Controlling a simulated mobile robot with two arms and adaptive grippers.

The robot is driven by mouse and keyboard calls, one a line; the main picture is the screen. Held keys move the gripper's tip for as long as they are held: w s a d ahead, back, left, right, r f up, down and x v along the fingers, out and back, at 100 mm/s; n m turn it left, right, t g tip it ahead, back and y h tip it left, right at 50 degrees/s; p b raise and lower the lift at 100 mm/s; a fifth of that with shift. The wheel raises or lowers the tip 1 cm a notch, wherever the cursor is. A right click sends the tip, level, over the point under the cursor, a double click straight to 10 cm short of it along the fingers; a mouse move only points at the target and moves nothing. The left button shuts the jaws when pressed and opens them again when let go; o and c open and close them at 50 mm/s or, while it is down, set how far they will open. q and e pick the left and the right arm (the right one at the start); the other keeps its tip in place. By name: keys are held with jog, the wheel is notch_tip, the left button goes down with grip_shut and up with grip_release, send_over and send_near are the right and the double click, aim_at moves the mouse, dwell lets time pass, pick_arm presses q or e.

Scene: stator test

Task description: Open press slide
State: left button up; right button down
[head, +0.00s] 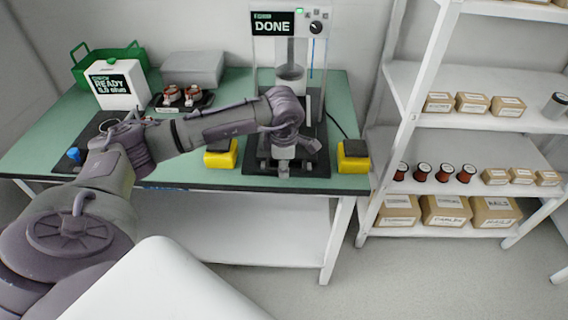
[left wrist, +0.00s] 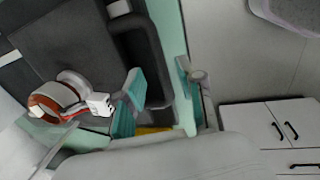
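The press (head: 291,73) stands at the back of the green bench, its display reading DONE. Its dark base (head: 318,160) reaches toward the front edge. My left gripper (head: 294,169) is over the front of this base, and my wrist hides most of the slide area. In the left wrist view my left gripper (left wrist: 160,88) has its two teal pads apart, with a dark edge of the press behind the gap. A stator with an orange-brown ring and white connector (left wrist: 50,99) sits beside the fingers. I cannot tell whether the pads touch the slide. My right gripper is not in view.
Yellow blocks (head: 353,157) and (head: 221,155) flank the press base. A white READY tester (head: 119,88), a green crate (head: 140,56) and a holder with copper-coloured stators (head: 183,99) stand at the left of the bench. A stocked shelf unit (head: 432,122) stands right.

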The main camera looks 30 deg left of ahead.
pick_arm(q)
notch_tip(320, 180, up, 12)
jog(key=s+d, duration=0.1)
jog(key=s, duration=0.1)
jog(key=shift+w+d+f, duration=0.1)
jog(key=shift+d+f, duration=0.05)
dwell(0.5)
